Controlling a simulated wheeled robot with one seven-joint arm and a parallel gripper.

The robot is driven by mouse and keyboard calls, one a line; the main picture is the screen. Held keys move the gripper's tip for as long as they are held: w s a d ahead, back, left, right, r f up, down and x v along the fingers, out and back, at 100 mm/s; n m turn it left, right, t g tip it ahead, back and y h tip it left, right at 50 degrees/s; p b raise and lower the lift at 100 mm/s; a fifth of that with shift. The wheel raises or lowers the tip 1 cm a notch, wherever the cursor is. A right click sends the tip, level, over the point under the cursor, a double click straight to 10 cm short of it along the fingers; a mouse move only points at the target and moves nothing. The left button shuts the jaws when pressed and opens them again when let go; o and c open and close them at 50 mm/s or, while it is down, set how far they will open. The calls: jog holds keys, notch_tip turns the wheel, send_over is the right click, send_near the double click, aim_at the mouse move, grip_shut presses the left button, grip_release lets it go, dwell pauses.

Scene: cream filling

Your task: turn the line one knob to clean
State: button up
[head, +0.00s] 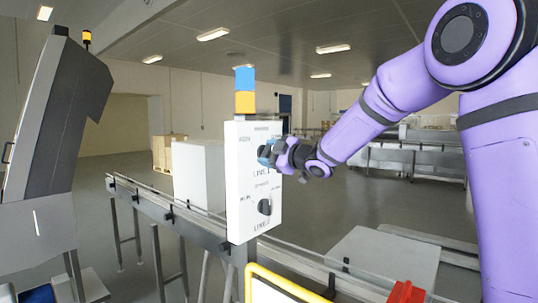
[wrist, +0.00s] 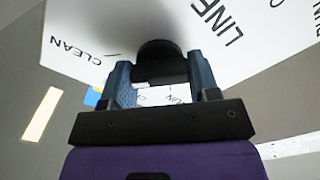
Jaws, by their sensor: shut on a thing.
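The white control panel (head: 254,222) stands upright with two black knobs on its face. My gripper (head: 268,154) is at the upper knob, by the LINE 1 label, and mostly hides it in the head view. In the wrist view the black line one knob (wrist: 158,48) sits between the fingertips of my gripper (wrist: 160,72), which is shut on it. A CLEAN label (wrist: 75,51) is printed left of the knob in that view. Which way the knob points cannot be told. The lower, line two knob (head: 265,206) is free and apart from my gripper.
A blue and orange signal light (head: 245,90) tops the panel. A conveyor rail (head: 180,213) runs behind it, with a white box (head: 199,175) to the left. A yellow guard bar (head: 285,280) and a red object (head: 406,292) are in front. A grey machine (head: 50,140) stands far left.

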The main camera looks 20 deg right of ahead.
jog(key=shift+m, duration=0.6)
jog(key=shift+f, duration=0.1)
jog(key=o, duration=0.9)
jog(key=v, duration=1.1)
jog(key=shift+w, duration=0.1)
